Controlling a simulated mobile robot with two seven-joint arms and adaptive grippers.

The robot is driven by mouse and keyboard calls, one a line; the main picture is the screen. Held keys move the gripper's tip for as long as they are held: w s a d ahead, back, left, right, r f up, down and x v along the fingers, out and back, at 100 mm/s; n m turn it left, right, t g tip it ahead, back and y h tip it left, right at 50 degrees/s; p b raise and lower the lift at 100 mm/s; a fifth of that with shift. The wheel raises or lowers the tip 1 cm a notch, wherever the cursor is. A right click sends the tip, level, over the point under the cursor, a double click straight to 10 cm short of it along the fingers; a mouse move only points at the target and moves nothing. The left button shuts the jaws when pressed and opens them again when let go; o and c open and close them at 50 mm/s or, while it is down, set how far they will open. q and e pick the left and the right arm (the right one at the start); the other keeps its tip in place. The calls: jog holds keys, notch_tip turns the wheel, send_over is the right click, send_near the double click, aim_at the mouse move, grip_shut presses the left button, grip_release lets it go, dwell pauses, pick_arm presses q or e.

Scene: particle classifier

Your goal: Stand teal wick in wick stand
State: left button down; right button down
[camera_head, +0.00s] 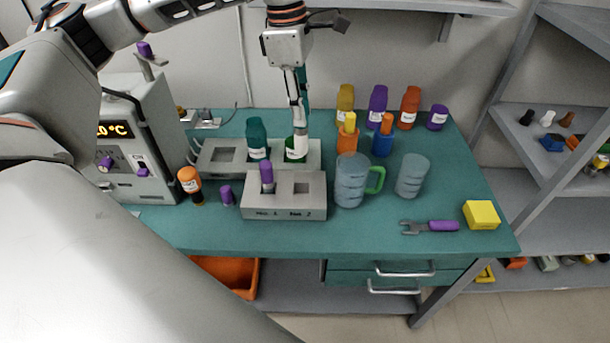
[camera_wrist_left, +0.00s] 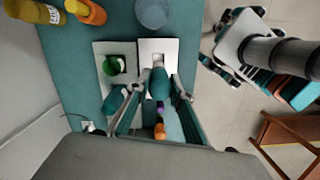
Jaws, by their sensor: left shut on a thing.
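My left gripper (camera_head: 299,142) points down over the bench, in front of the rear grey block. In the left wrist view its fingers (camera_wrist_left: 159,87) are shut on the teal wick (camera_wrist_left: 160,82), held over the front grey block. In the head view the gripper largely hides the held wick. The front grey block, seemingly the wick stand (camera_head: 285,210), has a purple-topped piece (camera_head: 267,172) in its left slot. Its right slot (camera_head: 301,188) is empty. What seems to be my right gripper shows at the right of the wrist view (camera_wrist_left: 225,60); its fingers are unclear.
A rear grey block (camera_head: 218,168) holds a teal bottle (camera_head: 256,132) and a green piece (camera_head: 294,158). A blue-grey mug (camera_head: 350,182) stands right of the stand. An orange bottle (camera_head: 189,180) and small purple piece (camera_head: 227,194) stand left.

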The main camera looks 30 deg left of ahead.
aim_at(301, 155)
pick_arm(q)
notch_tip(301, 155, down, 12)
jog(key=shift+s+r, duration=0.15)
jog(key=shift+f, duration=0.55)
notch_tip(301, 155, down, 4)
jog(key=shift+f, duration=0.1)
jog(key=shift+f, duration=0.2)
jog(key=c, duration=1.8)
grip_release()
